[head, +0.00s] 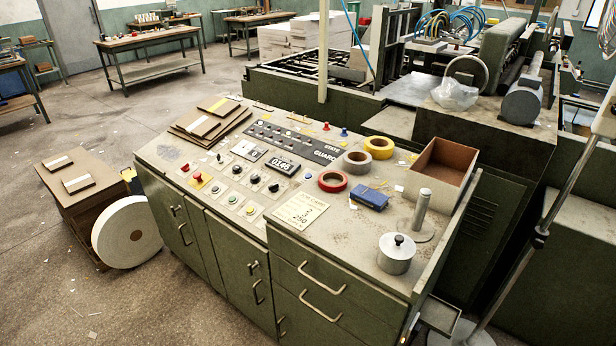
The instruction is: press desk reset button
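The control desk (240,222) is a green cabinet with a worn light top, in the middle of the head view. Its left part carries several small buttons and knobs. A red mushroom button (197,176) sits on a yellow base near the left edge. A green button (232,199) and a yellow button (251,210) lie along the front edge. Black knobs (255,178) stand behind them. The button labels are too small to read, so I cannot tell which one is the reset button. Neither gripper is in view.
Brown boards (208,122) lie at the desk's back left. Tape rolls (332,180), a blue box (369,198), a paper card (299,210), a metal pot (396,252) and an open box (438,172) occupy its right half. A white roll (127,232) stands on the floor at left.

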